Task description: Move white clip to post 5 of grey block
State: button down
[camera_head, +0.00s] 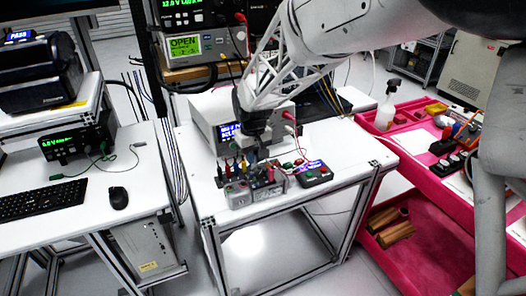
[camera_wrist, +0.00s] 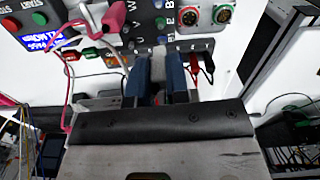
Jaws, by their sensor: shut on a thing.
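My gripper (camera_wrist: 158,75) shows its two blue finger pads close together in the wrist view. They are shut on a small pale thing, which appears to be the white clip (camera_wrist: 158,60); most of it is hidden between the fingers. In the head view my gripper (camera_head: 252,152) is above the back of the grey block (camera_head: 268,194), which sits on the white table. Black, yellow, red and green clips stand along the block. Its post numbers are too small to read. A red clip (camera_wrist: 194,62) and a black clip (camera_wrist: 208,66) show just right of the fingers in the wrist view.
A small meter with a blue screen (camera_head: 313,172) lies right of the block. A white instrument (camera_head: 215,112) stands behind it. Loose leads run around the block and instrument. The white table (camera_head: 345,150) is clear at its right side.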

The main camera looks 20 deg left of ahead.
jog(key=n, duration=0.1)
jog(key=w+a+n, duration=0.1)
jog(key=n, duration=0.1)
jog(key=w+n, duration=0.1)
jog(key=shift+w+a+f, duration=0.2)
jog(key=shift+w+f, duration=0.05)
jog(key=shift+f, duration=0.15)
jog(key=w+a+f+n, duration=0.2)
jog(key=w+n, duration=0.4)
jog(key=n, duration=0.7)
jog(key=shift+w+a+f, duration=0.15)
jog(key=shift+w+a, duration=0.15)
jog(key=shift+a, duration=0.4)
jog(key=shift+f, duration=0.25)
jog(key=shift+f, duration=3.3)
jog(key=shift+f, duration=0.2)
jog(key=c, duration=1)
grip_release()
